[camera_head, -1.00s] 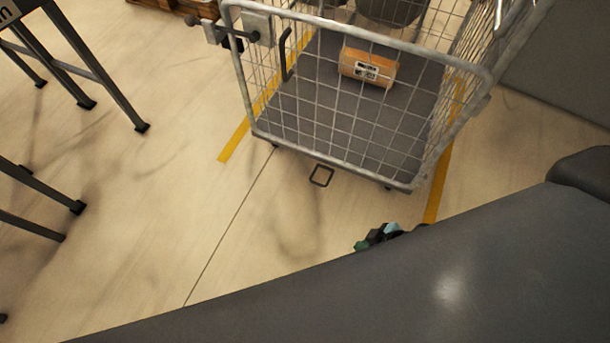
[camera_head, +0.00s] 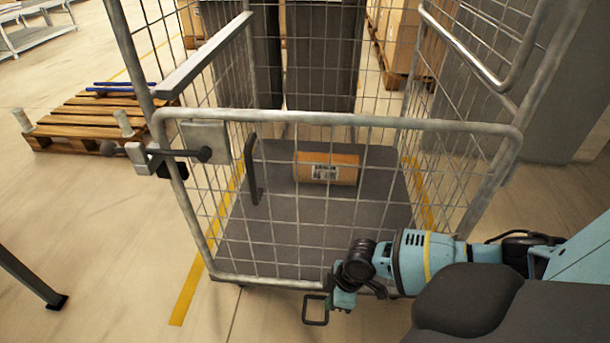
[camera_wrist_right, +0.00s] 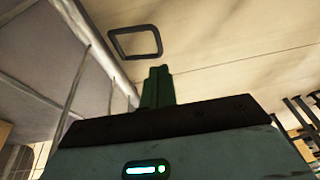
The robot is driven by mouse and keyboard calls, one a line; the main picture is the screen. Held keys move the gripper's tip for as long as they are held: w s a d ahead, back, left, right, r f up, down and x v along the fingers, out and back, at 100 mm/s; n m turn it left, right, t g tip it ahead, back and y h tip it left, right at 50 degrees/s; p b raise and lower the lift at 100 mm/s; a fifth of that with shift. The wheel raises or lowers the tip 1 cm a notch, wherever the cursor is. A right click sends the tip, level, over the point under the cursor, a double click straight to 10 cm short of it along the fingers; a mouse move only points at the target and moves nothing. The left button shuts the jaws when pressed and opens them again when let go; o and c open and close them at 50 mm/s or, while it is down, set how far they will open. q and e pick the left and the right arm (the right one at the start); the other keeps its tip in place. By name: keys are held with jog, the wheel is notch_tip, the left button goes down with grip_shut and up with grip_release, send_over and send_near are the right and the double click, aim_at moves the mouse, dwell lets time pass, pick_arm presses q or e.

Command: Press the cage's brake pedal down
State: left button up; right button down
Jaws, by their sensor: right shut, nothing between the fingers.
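The wire cage (camera_head: 340,124) stands in front of me with its grey floor low to the ground. Its brake pedal, a small black rectangular loop (camera_head: 315,323), sticks out under the cage's front edge. It also shows in the right wrist view (camera_wrist_right: 136,29). My right gripper (camera_head: 342,299) is shut and empty, its green fingers beside the pedal's right side in the head view. In the right wrist view the shut fingertips (camera_wrist_right: 158,72) point towards the loop, with a small gap in the picture. Whether they touch it, I cannot tell. My left gripper is out of view.
A latch with a grey plate (camera_head: 206,142) is at the cage's left front. A wooden pallet (camera_head: 85,123) stands at the left back. A dark table leg (camera_head: 35,283) is at the lower left.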

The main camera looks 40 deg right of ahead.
jog(key=b+x, duration=0.5)
jog(key=x, duration=0.5)
jog(key=shift+w+d, duration=0.1)
jog(key=shift+w, duration=0.05)
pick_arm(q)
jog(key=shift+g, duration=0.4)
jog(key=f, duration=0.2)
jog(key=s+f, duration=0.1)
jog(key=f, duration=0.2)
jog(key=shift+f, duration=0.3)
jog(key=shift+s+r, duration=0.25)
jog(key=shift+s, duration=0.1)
